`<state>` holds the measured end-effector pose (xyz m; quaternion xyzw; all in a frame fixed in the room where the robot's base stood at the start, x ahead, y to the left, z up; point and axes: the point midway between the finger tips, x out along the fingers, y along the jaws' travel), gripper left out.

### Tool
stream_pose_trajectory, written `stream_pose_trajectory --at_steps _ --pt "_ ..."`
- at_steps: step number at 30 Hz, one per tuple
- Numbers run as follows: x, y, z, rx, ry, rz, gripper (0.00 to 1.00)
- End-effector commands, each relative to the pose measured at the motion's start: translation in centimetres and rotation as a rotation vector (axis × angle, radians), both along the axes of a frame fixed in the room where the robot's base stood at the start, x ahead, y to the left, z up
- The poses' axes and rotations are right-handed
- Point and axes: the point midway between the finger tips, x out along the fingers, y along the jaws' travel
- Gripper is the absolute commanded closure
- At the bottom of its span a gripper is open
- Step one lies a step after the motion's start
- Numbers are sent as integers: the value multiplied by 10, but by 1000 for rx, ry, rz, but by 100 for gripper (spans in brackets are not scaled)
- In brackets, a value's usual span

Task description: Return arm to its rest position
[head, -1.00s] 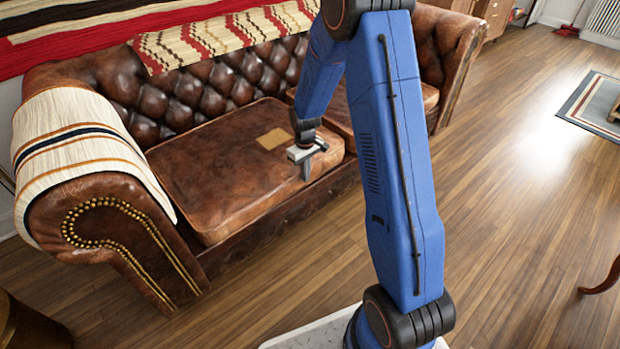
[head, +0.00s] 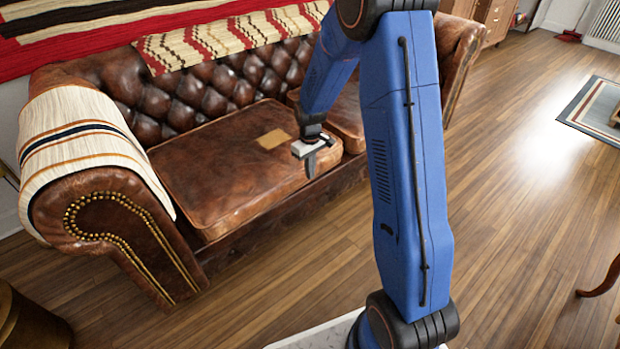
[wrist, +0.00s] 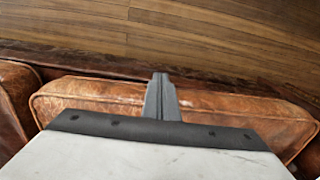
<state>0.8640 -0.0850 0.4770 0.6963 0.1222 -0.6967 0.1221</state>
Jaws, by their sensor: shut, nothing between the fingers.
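My blue arm rises from the base at the bottom and bends over toward the brown leather sofa (head: 225,175). My gripper (head: 311,174) hangs fingers down in front of the sofa's seat cushions, near the front edge of the left cushion. In the wrist view my gripper (wrist: 161,80) has its fingers together with nothing between them. The front edge of a seat cushion (wrist: 90,92) and the wooden floor (wrist: 150,35) show beyond the fingers. My arm hides part of the sofa's right side.
A tan patch (head: 273,139) lies on the left cushion. A striped throw (head: 85,150) covers the left armrest and a patterned one (head: 235,35) the backrest. Wooden floor (head: 510,190) is open at right. A rug (head: 595,108) and a curved wooden leg (head: 602,283) stand farther right.

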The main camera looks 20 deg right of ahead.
Motion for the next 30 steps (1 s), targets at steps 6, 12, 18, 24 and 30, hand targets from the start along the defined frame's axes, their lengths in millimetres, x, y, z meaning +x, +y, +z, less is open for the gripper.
stream_pose_trajectory --at_steps 6,12,18,24,30 --pt "0 0 36 0 -2 0 100" --pt "0 0 55 -1 -1 0 100" --pt "-1 0 59 0 0 0 100" --pt "-13 1 83 -1 -22 -14 100" --pt "-43 3 129 0 -65 -48 100"
